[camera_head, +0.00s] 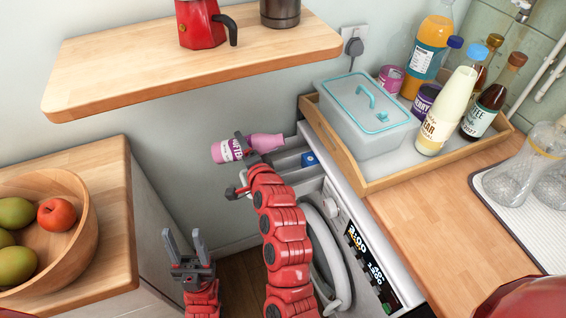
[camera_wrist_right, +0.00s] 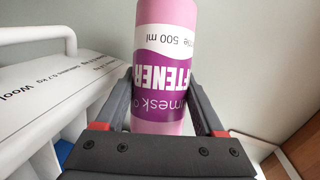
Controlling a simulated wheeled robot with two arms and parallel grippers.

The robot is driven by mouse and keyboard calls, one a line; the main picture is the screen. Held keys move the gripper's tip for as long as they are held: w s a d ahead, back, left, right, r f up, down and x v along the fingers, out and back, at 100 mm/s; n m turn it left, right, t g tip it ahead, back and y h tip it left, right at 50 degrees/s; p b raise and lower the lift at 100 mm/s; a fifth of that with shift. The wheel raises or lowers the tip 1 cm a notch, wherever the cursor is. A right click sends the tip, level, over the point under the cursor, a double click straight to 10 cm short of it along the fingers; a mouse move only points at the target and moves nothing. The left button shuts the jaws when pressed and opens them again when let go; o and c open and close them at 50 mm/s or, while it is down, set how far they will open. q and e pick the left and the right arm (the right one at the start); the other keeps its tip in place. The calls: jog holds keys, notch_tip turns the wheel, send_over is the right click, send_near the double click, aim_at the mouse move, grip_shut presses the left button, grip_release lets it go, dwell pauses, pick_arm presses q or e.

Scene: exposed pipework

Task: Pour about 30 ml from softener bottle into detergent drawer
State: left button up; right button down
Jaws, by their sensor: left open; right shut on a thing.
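The pink softener bottle (camera_head: 223,151) with a purple and white label lies nearly horizontal in the air, its narrower end to the right near the detergent drawer. My right gripper (camera_head: 243,149) is shut around its body. In the right wrist view the bottle (camera_wrist_right: 163,50) stands between the two fingers, its label upside down. The detergent drawer (camera_head: 296,176) is pulled out of the white washing machine and shows a blue part. I cannot see any liquid flowing. The drawer's printed front edge also shows in the right wrist view (camera_wrist_right: 55,85). My left gripper (camera_head: 188,250) is open and empty at lower left.
A wooden tray (camera_head: 357,168) with a lidded box (camera_head: 362,115) and several bottles stands on the counter above the machine. A wooden shelf (camera_head: 130,66) overhangs at the back. A fruit bowl (camera_head: 88,232) stands on the left cabinet. The gap between cabinet and machine is open floor.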

jog(key=shift+f+b, duration=0.35)
jog(key=shift+b, duration=0.2)
jog(key=shift+r+m+t+y+b, duration=0.1)
jog(key=shift+m+t+y+b, duration=0.2)
jog(key=shift+m+b, duration=0.7)
jog(key=shift+a+r, duration=0.1)
jog(key=shift+a, duration=0.25)
dwell(1.6)
